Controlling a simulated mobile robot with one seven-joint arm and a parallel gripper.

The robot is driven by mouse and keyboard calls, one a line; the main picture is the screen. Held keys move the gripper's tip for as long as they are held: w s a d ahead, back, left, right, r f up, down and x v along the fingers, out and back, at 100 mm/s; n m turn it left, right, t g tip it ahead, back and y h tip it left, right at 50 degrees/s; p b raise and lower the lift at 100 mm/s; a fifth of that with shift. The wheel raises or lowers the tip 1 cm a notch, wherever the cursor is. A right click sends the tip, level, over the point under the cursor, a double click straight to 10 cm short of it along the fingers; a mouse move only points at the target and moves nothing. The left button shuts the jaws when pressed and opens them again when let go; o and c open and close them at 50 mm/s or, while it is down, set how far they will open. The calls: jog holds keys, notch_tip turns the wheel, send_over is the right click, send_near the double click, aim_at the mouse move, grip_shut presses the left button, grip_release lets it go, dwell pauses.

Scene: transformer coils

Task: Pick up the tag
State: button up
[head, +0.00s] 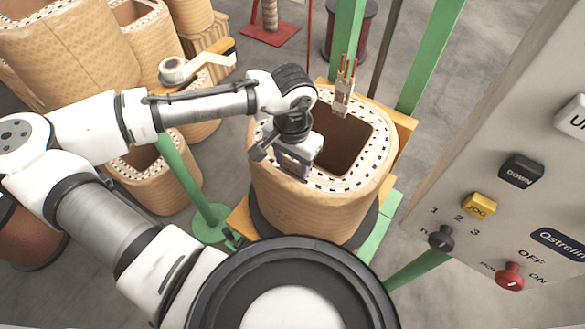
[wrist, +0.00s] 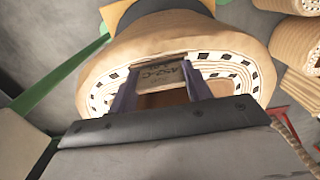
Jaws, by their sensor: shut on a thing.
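The tag (wrist: 160,74) is a small tan-grey plate with dark lettering, seen in the wrist view. My gripper (head: 293,168) is at the near left rim of the large tan coil (head: 320,208), pointing down. In the wrist view my gripper (wrist: 161,88) has a purple-grey finger on each side of the tag and is shut on it. The coil's pale rim with dark spacers also shows around it in the wrist view (wrist: 238,66). In the head view the fingers hide the tag. I cannot tell whether the tag still touches the coil.
Several other tan coils (head: 60,60) stand at the left and back. A grey control panel (head: 500,130) fills the right side. Grey floor (head: 235,110) shows between.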

notch_tip(320, 180, up, 27)
jog(key=p, duration=0.6)
dwell(0.7)
